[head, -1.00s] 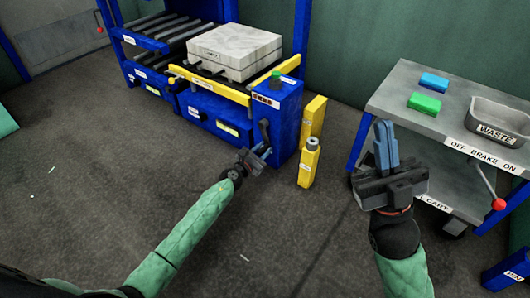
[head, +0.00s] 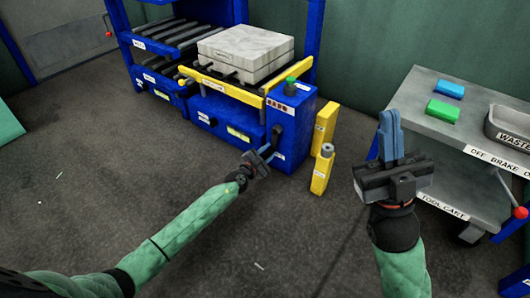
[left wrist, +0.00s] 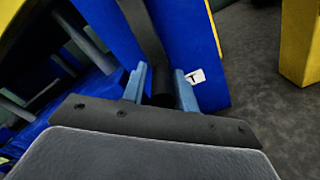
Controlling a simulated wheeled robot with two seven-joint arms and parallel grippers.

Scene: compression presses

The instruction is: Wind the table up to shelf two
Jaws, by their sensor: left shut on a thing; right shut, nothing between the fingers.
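The table with a yellow front rail (head: 222,88) sits in the blue press frame and bears a pale grey block (head: 246,52). Left of it are roller shelves, an upper one (head: 180,40) and a lower one (head: 163,82); their labels are too small to read. A dark crank (head: 276,134) is on the front of the blue post (head: 291,125). My left gripper (head: 264,156) is shut on the crank's black handle, which shows between the fingers in the left wrist view (left wrist: 162,97). My right gripper (head: 388,125) is shut and empty, raised before the cart.
A green button (head: 290,80) tops the post. Two yellow posts (head: 323,170) stand right of it.

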